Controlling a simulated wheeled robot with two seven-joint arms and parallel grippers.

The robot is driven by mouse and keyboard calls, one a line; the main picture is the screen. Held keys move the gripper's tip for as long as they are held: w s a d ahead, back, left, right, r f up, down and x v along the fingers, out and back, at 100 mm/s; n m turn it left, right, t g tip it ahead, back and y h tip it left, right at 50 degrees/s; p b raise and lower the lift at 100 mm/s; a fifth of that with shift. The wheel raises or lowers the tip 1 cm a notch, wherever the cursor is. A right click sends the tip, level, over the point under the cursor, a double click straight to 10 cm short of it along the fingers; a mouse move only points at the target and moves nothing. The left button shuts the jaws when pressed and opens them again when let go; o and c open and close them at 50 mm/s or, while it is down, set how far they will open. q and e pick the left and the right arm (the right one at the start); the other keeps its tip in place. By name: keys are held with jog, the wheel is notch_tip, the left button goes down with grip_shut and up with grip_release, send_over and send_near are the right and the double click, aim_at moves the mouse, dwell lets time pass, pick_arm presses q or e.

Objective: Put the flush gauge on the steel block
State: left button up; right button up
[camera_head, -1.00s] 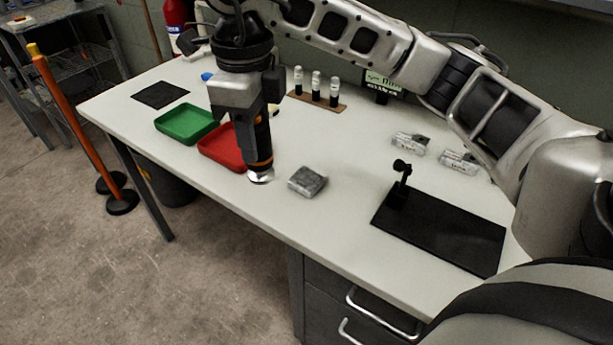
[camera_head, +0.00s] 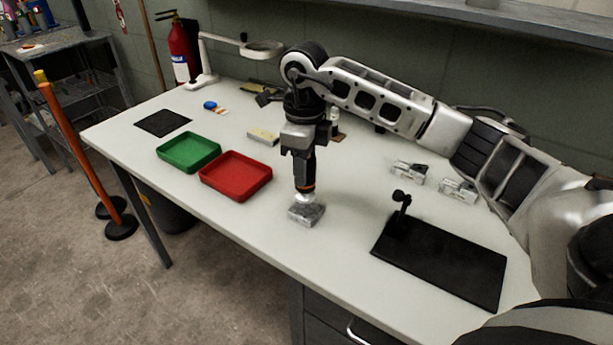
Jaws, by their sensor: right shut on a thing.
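The flush gauge (camera_head: 304,188) is a dark cylinder with an orange band and a bright silver foot. My right gripper (camera_head: 302,153) is shut on its upper part and holds it upright. The steel block (camera_head: 307,214) is a small grey block on the white table, directly below the gauge. The gauge's silver foot is at the block's top face, toward its back edge. I cannot tell whether it touches the block or hangs just above it. My left gripper is not in view.
A red tray (camera_head: 236,195) and a green tray (camera_head: 188,168) lie left of the block. A black mat (camera_head: 445,262) with a small black stand (camera_head: 400,205) lies to the right. Clear tabletop surrounds the block. A magnifier lamp (camera_head: 262,48) and fire extinguisher (camera_head: 180,52) stand behind.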

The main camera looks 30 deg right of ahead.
aim_at(306, 194)
jog(key=shift+w+d+f+p, duration=0.1)
jog(key=shift+d+f+p, duration=0.1)
jog(key=shift+f, duration=0.7)
jog(key=shift+w+d+f+p, duration=0.1)
jog(key=shift+f+p, duration=0.1)
jog(key=shift+f, duration=0.7)
jog(key=shift+f, duration=0.1)
jog(key=o, duration=1.2)
jog(key=shift+s, duration=0.1)
